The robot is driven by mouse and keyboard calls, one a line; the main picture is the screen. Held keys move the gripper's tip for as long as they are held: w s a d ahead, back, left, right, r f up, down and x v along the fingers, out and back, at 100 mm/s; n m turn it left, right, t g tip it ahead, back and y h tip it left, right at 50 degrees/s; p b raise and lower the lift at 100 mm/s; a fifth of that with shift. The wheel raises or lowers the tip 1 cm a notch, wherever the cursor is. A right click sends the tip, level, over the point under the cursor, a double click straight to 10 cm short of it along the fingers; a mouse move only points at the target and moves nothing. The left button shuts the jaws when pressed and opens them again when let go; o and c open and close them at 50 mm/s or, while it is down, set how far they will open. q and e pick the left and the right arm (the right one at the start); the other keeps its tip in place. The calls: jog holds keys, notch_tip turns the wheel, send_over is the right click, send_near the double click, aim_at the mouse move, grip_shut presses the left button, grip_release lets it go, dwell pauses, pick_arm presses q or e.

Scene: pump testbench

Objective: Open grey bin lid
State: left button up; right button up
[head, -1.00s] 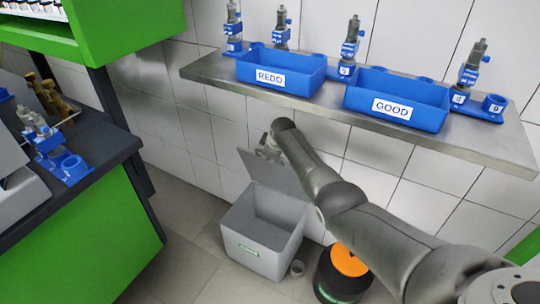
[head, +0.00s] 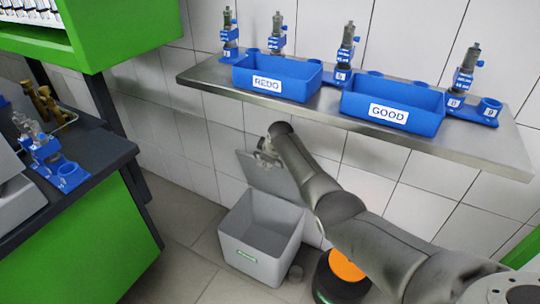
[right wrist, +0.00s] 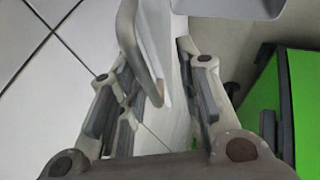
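The grey bin (head: 232,247) stands on the floor against the tiled wall in the head view, its inside showing. Its grey lid (head: 266,178) is raised at the back, standing steeply up near the wall. My right gripper (head: 266,151) is at the lid's upper edge, partly hidden by my arm. In the right wrist view, the right gripper's fingers (right wrist: 158,85) are spread apart, with the lid (right wrist: 149,45) between them; the lid's edge is nearer the left finger. Contact is unclear. My left gripper is not in view.
A steel shelf (head: 205,77) with blue REDO (head: 285,84) and GOOD (head: 419,112) bins is above. A dark-topped green bench (head: 95,240) is left.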

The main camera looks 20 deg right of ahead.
jog(key=v, duration=0.6)
jog(key=shift+s+r, duration=0.2)
jog(key=shift+r, duration=0.1)
